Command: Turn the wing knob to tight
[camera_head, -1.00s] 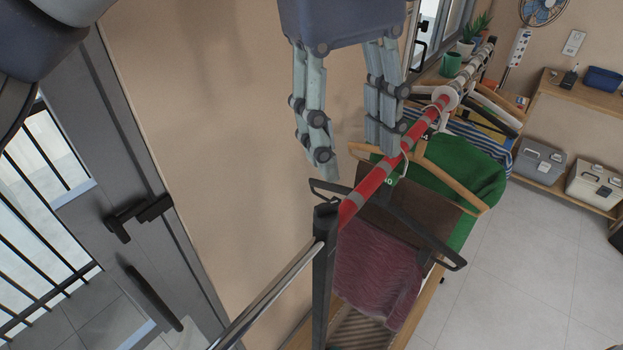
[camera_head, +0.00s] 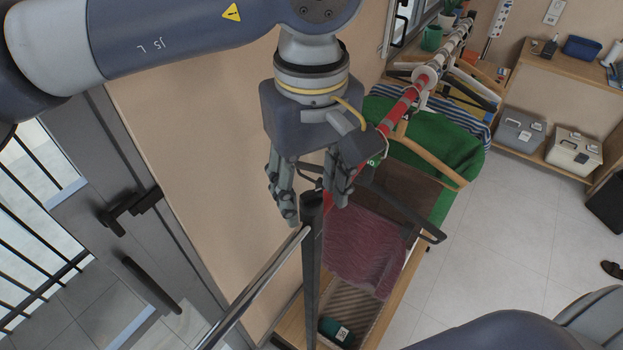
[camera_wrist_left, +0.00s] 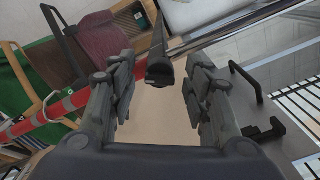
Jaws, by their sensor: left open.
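My left gripper (camera_head: 311,205) is open, its fingers pointing down around the top of the dark upright post (camera_head: 312,265) of the clothes rack. In the left wrist view, the post's rounded black end (camera_wrist_left: 159,72) lies between the two open fingers, with gaps showing at both sides. The red and grey striped rail (camera_head: 400,108) runs away from the post's top; it also shows in the left wrist view (camera_wrist_left: 62,105). I cannot make out the wing knob clearly; the fingers may hide part of it. My right gripper is not in view.
Garments hang close by: a maroon cloth (camera_head: 362,245) and a green one (camera_head: 450,145). A metal bar (camera_head: 255,290) runs from the post towards the lower left. A grey door (camera_head: 135,170) stands at left. The tiled floor (camera_head: 520,245) at right is largely clear.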

